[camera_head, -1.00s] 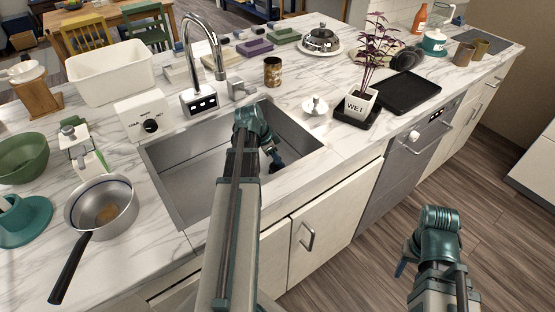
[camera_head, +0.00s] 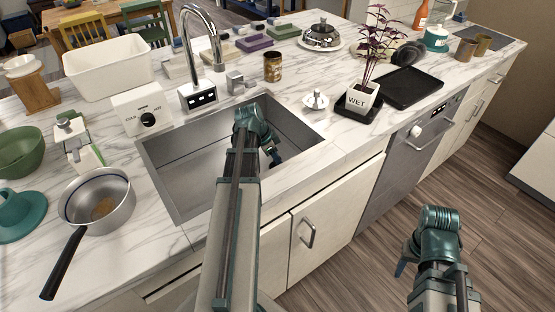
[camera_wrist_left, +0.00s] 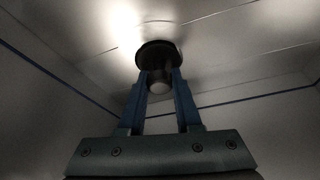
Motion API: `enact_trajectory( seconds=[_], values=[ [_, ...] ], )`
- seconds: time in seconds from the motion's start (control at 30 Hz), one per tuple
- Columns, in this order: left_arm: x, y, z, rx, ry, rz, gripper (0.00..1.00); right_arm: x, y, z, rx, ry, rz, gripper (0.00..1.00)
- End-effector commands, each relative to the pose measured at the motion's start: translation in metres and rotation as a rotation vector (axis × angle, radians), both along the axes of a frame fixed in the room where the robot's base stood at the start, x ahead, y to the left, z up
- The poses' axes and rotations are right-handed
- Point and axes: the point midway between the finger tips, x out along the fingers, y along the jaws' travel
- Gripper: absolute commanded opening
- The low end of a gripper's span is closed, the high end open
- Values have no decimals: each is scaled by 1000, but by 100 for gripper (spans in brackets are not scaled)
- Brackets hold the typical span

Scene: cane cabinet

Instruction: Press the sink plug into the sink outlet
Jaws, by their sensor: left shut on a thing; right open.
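The sink plug (camera_wrist_left: 158,50) shows in the left wrist view as a dark round disc with a short stem. My left gripper (camera_wrist_left: 158,84) is shut on its stem, one blue finger on each side. In the head view my left gripper (camera_head: 275,156) is down inside the metal sink (camera_head: 185,178), near its right side, and my arm covers part of the basin. The outlet is not visible; whether the disc touches the sink floor cannot be told. My right gripper (camera_head: 402,265) is open and empty, beyond the counter's front edge above the wooden floor.
The faucet (camera_head: 205,45) stands behind the sink. A small knobbed metal piece (camera_head: 315,101) and a potted plant (camera_head: 361,99) are to the right. A saucepan (camera_head: 98,200) sits left. The sink walls surround my left gripper closely.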

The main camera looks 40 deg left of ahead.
Motion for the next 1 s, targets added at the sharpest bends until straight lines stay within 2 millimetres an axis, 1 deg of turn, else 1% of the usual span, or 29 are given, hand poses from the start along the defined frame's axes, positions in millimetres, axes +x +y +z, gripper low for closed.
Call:
enact_trajectory(
  seconds=[0.23,0.27,0.4,0.43,0.47,0.77,0.87,1.0],
  values=[
    [0,0,-7,0,0,0,0,0,0,-7,0,0,0,50],
    [0,0,-7,0,0,0,35,0,0,-7,0,0,0,50],
    [0,0,-6,0,0,0,60,0,0,-6,0,0,0,50],
    [0,0,-6,0,0,0,65,0,0,-6,0,0,0,50],
    [0,0,-6,0,0,0,68,0,0,-6,0,0,0,50],
    [0,0,-5,0,0,0,68,0,0,-5,0,0,0,50],
    [-1,1,-3,0,0,0,68,0,0,-3,0,0,0,50],
    [-3,2,6,0,0,1,68,0,0,6,0,0,0,50]
  ],
)
